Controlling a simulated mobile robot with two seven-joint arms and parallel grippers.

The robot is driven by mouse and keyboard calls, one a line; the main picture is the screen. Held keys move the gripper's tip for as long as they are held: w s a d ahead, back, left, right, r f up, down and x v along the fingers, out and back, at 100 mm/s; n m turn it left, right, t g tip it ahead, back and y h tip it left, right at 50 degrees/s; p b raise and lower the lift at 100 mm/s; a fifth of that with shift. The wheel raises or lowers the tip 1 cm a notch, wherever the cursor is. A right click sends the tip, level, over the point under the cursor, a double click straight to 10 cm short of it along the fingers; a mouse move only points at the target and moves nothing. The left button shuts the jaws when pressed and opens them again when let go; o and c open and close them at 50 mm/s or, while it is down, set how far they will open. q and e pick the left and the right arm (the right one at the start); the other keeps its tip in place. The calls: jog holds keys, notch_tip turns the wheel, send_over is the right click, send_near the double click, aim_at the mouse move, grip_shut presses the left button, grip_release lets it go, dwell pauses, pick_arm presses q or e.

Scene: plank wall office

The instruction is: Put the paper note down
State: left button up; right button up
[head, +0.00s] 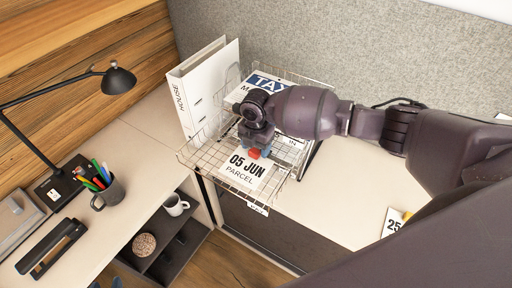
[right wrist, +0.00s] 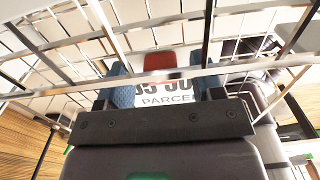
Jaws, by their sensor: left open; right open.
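The paper note (head: 238,174), white and printed "05 JUN PARCEL", lies on the wire tray (head: 190,159) in the head view. Its printed face also shows between the fingers in the right wrist view (right wrist: 165,99). A small red piece (head: 254,154) is at its upper edge. My right gripper (head: 257,152) is open, its blue fingertips on either side of the red piece; I cannot tell whether they touch it.
A white binder (head: 186,103) stands behind the tray's left side. A "TAX" paper (head: 268,84) lies in the tray behind my gripper. A note with "25" (head: 392,223) lies on the cabinet at right. The desk at left holds a lamp (head: 119,79), pen cup (head: 108,193) and stapler (head: 52,248).

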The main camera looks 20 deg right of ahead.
notch_tip(320, 180, up, 11)
jog(key=shift+r, duration=0.2)
dwell(0.6)
jog(key=s+a+f+m, duration=0.1)
jog(key=s+f, duration=0.1)
jog(key=s, duration=0.1)
jog(key=s+a+f+m+y, duration=0.1)
jog(key=s+a+f, duration=0.1)
jog(key=s+a+f+m+y, duration=0.1)
jog(key=s+a+f, duration=0.1)
jog(key=s, duration=0.1)
jog(key=shift+s+a+t, duration=0.15)
jog(key=shift+s+t, duration=0.15)
jog(key=s+m, duration=0.2)
jog(key=s+f+m, duration=0.1)
jog(key=s+m, duration=0.1)
jog(key=s+a+m+t+y, duration=0.1)
jog(key=s, duration=0.1)
jog(key=shift+s+f+m, duration=0.3)
jog(key=shift+f+m, duration=0.05)
jog(key=shift+m, duration=0.05)
jog(key=s+d+r+m+t+h, duration=0.15)
jog(key=s+d+m+h, duration=0.25)
jog(key=s+d+m, duration=1.2)
jog(key=w+a+f+t, duration=0.1)
jog(key=w+f+t, duration=0.5)
jog(key=f+t, duration=0.2)
jog(key=shift+w+a+f+t+y, duration=0.3)
jog(key=shift+f+t+y, duration=0.1)
jog(key=shift+f, duration=1)
